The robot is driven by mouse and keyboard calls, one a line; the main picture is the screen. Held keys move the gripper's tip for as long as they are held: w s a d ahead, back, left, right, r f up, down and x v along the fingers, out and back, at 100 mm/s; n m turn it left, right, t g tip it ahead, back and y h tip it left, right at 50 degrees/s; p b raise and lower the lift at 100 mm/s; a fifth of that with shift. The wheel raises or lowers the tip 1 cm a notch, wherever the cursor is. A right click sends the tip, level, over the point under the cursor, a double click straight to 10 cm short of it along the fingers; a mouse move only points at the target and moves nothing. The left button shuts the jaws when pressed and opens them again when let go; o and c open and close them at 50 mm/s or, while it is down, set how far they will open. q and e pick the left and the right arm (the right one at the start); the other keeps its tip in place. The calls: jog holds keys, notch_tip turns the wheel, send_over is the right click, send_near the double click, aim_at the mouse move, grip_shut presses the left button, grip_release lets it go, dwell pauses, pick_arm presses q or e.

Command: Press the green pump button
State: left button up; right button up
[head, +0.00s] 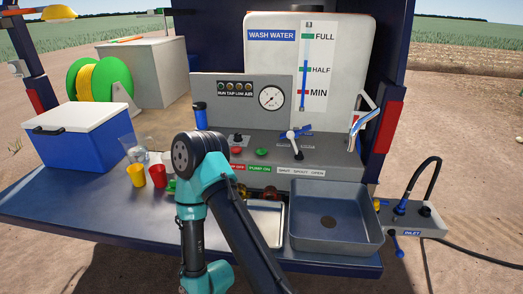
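The green pump button (262,153) sits on the sloped grey control panel (330,158), above a green "PUMP ON" label (260,169). A red button is beside it on the left, above a red label partly hidden by my arm. One of my teal and black arms rises from the bottom edge and bends in front of the panel's left part. It does not cover the green button. I see no gripper fingers, so I cannot tell whether either gripper is open or shut.
A lever (293,142) stands right of the green button. A gauge (271,98) and indicator lights are behind. A grey basin (336,222) and metal tray (266,222) lie in front. Yellow (136,175) and red (158,175) cups and a blue cooler (80,140) stand left.

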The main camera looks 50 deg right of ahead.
jog(key=shift+c, duration=0.2)
grip_shut()
dwell(1.4)
